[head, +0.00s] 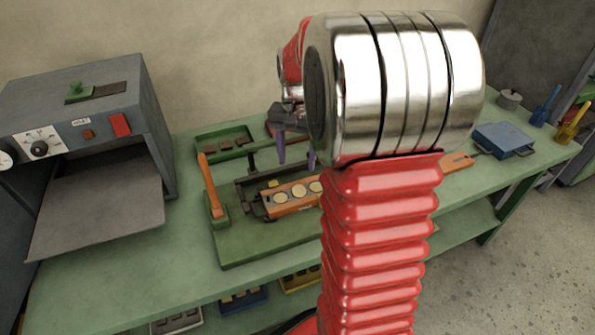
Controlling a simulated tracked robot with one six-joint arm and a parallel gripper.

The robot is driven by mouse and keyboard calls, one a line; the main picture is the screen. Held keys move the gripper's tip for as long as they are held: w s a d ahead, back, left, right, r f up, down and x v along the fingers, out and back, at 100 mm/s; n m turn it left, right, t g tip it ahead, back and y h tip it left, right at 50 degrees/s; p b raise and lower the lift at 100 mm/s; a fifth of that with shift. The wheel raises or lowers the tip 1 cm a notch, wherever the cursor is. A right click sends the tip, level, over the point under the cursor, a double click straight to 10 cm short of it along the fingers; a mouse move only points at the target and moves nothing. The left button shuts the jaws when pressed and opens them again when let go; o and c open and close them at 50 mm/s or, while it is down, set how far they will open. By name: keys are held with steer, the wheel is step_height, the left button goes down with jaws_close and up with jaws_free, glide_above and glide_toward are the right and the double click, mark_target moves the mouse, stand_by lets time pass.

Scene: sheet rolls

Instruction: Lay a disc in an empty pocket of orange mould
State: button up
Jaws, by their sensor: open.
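An orange mould (287,209) sits on the green press stand, left of my arm. Pale round shapes show along its top; I cannot tell whether they are discs or bare pockets. Its right end is hidden behind my red arm. My gripper (297,156) is open above and behind the mould, its two purple fingers pointing down and apart. Nothing shows between them. Another orange piece (457,162) lies on the bench right of my arm, partly hidden. No loose disc is clear.
The green press has an upright orange lever (210,187). A green tray (224,145) with brown pieces lies behind it. A grey oven (80,120) with a flat shelf stands left. A blue box (503,139) and grey pot (508,98) stand right. The bench front-left is clear.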

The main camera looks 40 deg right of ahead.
steer(key=shift+r, duration=1.7)
steer(key=shift+c, duration=0.2)
